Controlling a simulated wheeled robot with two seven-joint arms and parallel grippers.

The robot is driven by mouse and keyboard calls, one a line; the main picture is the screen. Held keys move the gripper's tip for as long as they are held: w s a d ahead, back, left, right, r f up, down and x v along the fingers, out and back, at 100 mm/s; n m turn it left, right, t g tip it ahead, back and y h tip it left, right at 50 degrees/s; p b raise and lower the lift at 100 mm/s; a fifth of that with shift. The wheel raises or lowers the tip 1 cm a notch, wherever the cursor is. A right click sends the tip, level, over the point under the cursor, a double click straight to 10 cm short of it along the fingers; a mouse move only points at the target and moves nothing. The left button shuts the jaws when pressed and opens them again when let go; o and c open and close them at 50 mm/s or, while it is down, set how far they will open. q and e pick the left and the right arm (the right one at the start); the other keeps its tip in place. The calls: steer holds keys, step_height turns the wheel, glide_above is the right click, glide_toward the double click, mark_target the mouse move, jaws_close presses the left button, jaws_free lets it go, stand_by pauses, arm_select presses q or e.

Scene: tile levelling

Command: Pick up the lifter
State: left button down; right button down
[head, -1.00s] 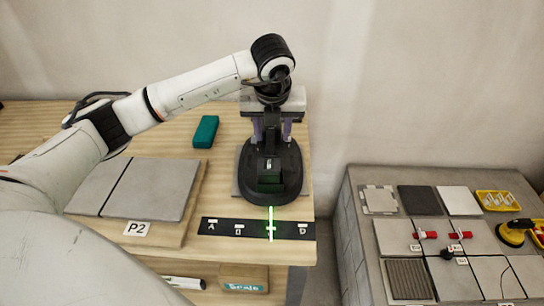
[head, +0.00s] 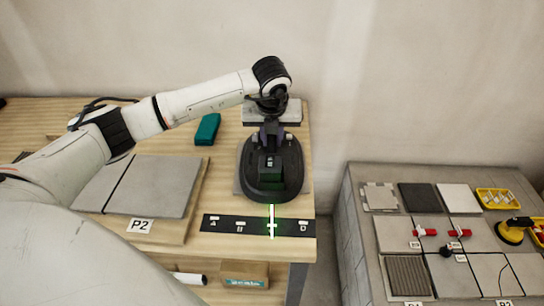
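My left gripper (head: 272,134) points down at the back of a black device with an oval base (head: 270,182) on the wooden table, far from the lifter. Its fingers are dark and overlap the device, so I cannot tell whether they are open or shut on it. A bright green light line (head: 272,222) falls in front of the device. My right gripper is out of view.
A black strip (head: 225,223) with lettered marks runs along the wooden table's front edge. A teal block (head: 207,129) and grey tiles marked P2 (head: 155,185) lie left. The grey bench (head: 356,235) carries tiles, red clips and a yellow tray (head: 497,198). A gap separates the two.

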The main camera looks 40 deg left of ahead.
arm_select(q)
steer(key=shift+w+r, duration=0.15)
steer(key=shift+r, duration=0.3)
step_height(320, 180, up, 9)
steer(key=shift+f+b, duration=0.1)
steer(key=shift+b, duration=0.3)
step_height(320, 180, up, 7)
steer(key=p, duration=0.4)
steer(key=shift+f, duration=0.2)
